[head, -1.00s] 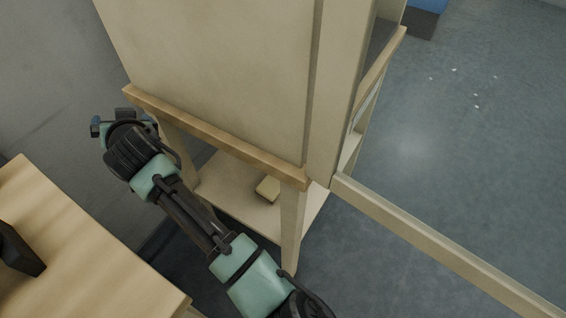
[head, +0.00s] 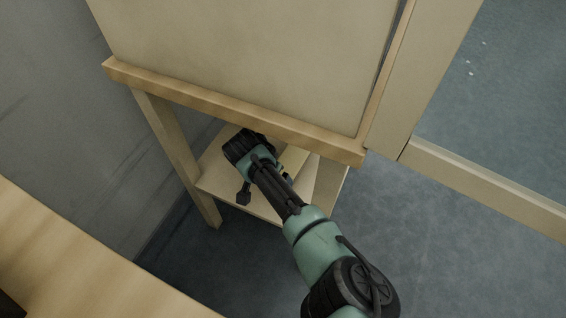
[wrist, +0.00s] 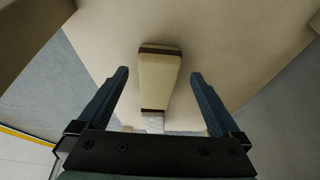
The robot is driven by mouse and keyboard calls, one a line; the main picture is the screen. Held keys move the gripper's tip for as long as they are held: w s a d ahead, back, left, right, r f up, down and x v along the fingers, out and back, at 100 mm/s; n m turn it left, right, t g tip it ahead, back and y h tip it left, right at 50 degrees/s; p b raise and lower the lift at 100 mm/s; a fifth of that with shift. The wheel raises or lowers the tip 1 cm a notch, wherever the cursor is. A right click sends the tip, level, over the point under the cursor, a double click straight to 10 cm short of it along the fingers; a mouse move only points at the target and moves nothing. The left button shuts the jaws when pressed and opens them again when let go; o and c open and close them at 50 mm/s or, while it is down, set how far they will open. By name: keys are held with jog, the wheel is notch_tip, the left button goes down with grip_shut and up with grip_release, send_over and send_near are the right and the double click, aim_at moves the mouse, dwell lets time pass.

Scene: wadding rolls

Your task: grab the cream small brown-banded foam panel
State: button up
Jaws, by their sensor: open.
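The cream foam panel (wrist: 160,68) lies on a pale shelf in the wrist view. It has a brown band at its far end and another near its near end. A white textured patch (wrist: 153,121) shows just below the near band; I cannot tell whether it belongs to the panel. My gripper (wrist: 160,74) is open, with one dark blue finger on each side of the panel and a visible gap to each. In the head view my arm reaches under the wooden ledge over the lower shelf; I cannot clearly make out the panel or the fingertips there.
The lower shelf (head: 216,168) sits beneath a tall cream cabinet (head: 240,60) with a wooden ledge (head: 230,110) above my wrist. A wooden leg (head: 175,150) stands left of it. A wooden tabletop (head: 70,265) fills the lower left. Open floor lies to the right.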

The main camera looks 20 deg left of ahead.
aim_at(291, 163)
jog(key=shift+b+x, duration=0.55)
jog(key=shift+x, duration=0.4)
jog(key=w+f+b, duration=0.1)
jog(key=f+b, duration=0.1)
jog(key=w+f+b, duration=0.2)
jog(key=b, duration=0.1)
jog(key=shift+w+d+f, duration=0.15)
jog(key=shift+d+f, duration=0.05)
jog(key=shift+f, duration=0.05)
jog(key=c, duration=1)
jog(key=shift+r, duration=0.1)
